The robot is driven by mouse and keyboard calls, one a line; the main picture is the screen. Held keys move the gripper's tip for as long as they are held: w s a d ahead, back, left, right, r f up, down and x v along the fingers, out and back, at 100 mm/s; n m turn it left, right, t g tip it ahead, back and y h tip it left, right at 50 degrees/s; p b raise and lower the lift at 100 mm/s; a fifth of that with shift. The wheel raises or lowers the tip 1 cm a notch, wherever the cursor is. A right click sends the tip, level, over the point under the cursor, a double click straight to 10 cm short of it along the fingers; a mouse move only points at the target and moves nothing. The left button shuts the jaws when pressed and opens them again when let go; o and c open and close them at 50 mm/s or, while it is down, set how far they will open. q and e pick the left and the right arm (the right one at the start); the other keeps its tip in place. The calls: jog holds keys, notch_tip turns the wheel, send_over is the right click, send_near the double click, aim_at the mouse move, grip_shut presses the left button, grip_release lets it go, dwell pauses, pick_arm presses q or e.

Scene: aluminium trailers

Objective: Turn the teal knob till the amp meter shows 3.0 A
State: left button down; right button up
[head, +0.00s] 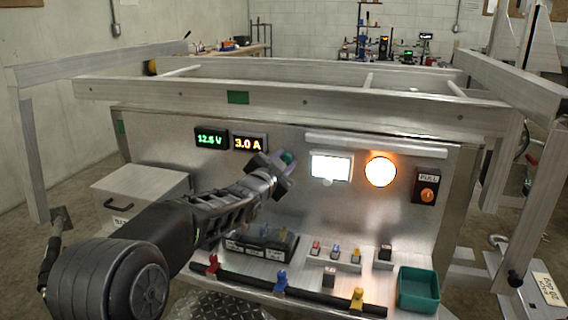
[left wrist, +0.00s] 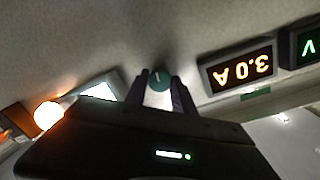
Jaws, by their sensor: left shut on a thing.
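The teal knob (head: 288,157) sits on the metal panel, right of and a little below the amp meter (head: 248,143). The amp meter reads 3.0 A in orange digits. It also shows upside down in the left wrist view (left wrist: 240,72). My left gripper (head: 277,163) is shut on the teal knob. In the left wrist view its two fingers stand on either side of the knob (left wrist: 159,78), whose white mark is visible. The knob is partly hidden by the gripper in the head view. My right gripper is not in view.
A green voltmeter (head: 209,138) reads about 12.5 V. A white lit panel (head: 331,167), a glowing orange lamp (head: 380,171) and a PULL switch (head: 427,187) lie to the right. Below are coloured clips, a black block and a teal bin (head: 419,289). A metal box (head: 140,192) stands at left.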

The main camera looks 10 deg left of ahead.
pick_arm(q)
jog(key=shift+d+f, duration=0.1)
jog(key=c, duration=1.1)
grip_release()
jog(key=shift+s, duration=0.1)
jog(key=s, duration=0.5)
jog(key=s+a, duration=0.1)
jog(key=s, duration=0.1)
jog(key=shift+s+r+b, duration=0.25)
jog(key=shift+s+b, duration=0.05)
